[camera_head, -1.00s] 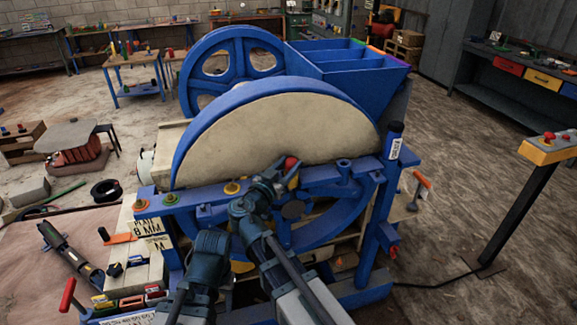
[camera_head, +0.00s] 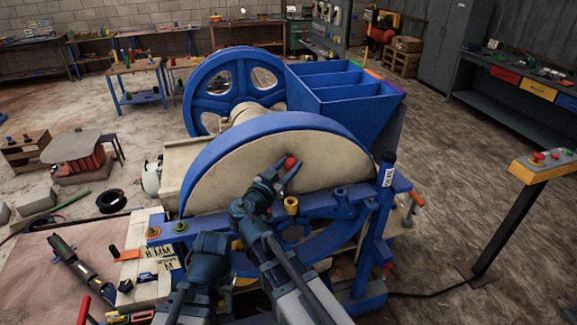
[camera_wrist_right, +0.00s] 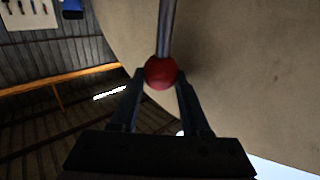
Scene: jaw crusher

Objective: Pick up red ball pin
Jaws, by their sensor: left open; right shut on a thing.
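The red ball pin (camera_head: 291,163) is held above the blue frame, in front of the large beige wheel face (camera_head: 240,175). My right gripper (camera_head: 283,176) is shut on it. In the right wrist view the red ball (camera_wrist_right: 160,72) sits between my right fingertips (camera_wrist_right: 160,80). Its grey rod (camera_wrist_right: 166,28) runs out of the top of that picture. A yellow collar (camera_head: 291,205) on the frame stands below the ball in the head view.
The blue-rimmed wheel stands close behind the held pin. A blue post (camera_head: 384,205) rises to the right. A blue hopper (camera_head: 345,92) is behind. A control box (camera_head: 545,165) on a stand is at the right.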

